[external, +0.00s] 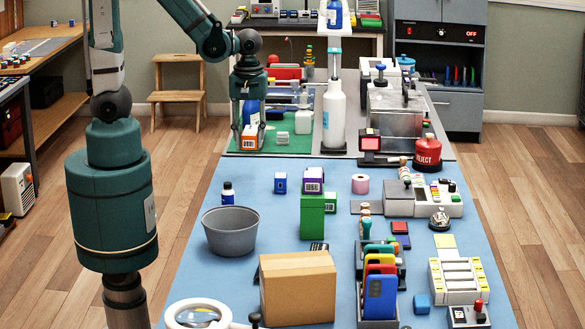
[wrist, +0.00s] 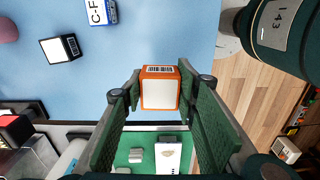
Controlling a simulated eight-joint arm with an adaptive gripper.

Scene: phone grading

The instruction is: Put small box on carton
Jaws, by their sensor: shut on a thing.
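A small orange and white box (external: 250,138) with a barcode label is held between the fingers of my gripper (external: 249,127), by the left part of the green mat (external: 271,147) at the back. In the wrist view the box (wrist: 160,88) sits between the two green finger pads, its orange rim and white face showing. My gripper is shut on it; its exact height above the surface is hard to tell. The brown cardboard carton (external: 298,290) stands closed at the front of the blue table, far from my gripper. Its flat top looks bare.
Phones in a rack (external: 380,290) stand right of the carton. A white bottle (external: 334,115) is right of the gripper.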

